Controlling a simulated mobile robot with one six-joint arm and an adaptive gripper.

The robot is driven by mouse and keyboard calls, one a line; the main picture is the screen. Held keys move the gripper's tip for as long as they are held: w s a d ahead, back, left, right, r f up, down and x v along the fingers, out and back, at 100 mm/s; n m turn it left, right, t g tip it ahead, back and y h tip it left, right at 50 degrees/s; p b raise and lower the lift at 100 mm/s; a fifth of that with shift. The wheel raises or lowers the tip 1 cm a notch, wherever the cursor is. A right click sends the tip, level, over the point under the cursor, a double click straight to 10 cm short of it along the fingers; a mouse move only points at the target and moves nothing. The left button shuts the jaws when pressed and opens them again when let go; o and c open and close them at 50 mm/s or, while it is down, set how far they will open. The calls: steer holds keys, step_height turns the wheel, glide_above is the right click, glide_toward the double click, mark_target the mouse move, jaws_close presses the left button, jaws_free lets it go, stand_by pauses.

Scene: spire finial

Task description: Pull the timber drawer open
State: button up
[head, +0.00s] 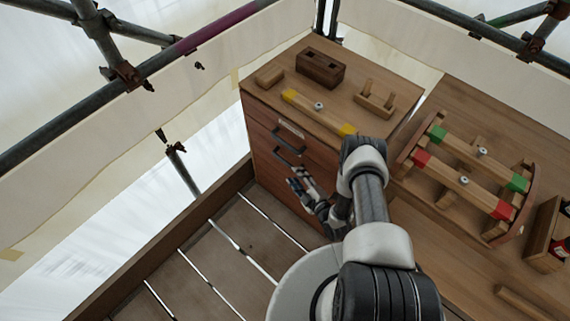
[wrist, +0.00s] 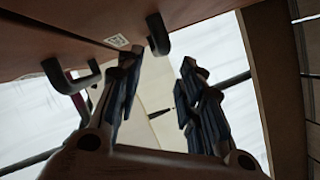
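The timber drawer front (head: 267,134) is the reddish-brown face of the wooden cabinet at centre, with dark handle parts (head: 289,153) on it. My gripper (head: 296,181) is in front of this face, below the handle parts in the head view. In the wrist view my gripper (wrist: 159,62) is open, its two fingers apart with nothing between them. One dark hooked handle part (wrist: 157,35) is just beyond the fingertips; another (wrist: 66,77) is left of the left finger. I cannot tell whether a finger touches either. The drawer looks shut.
The cabinet top (head: 340,115) carries a dark block with slots (head: 320,68) and a yellow-ended bar (head: 305,104). A rack with red- and green-ended bars (head: 465,180) stands right. Slatted planks (head: 200,255) lie below left. Scaffold tubes (head: 110,50) and pale sheeting surround the place.

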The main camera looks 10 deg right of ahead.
mark_target(285, 161)
steer(key=b+x, duration=0.3)
steer(key=x, duration=0.6)
steer(key=shift+w+a+f, duration=0.1)
steer(key=shift+w+f, duration=0.05)
steer(key=shift+w, duration=0.25)
steer(key=shift+c, duration=0.2)
jaws_close()
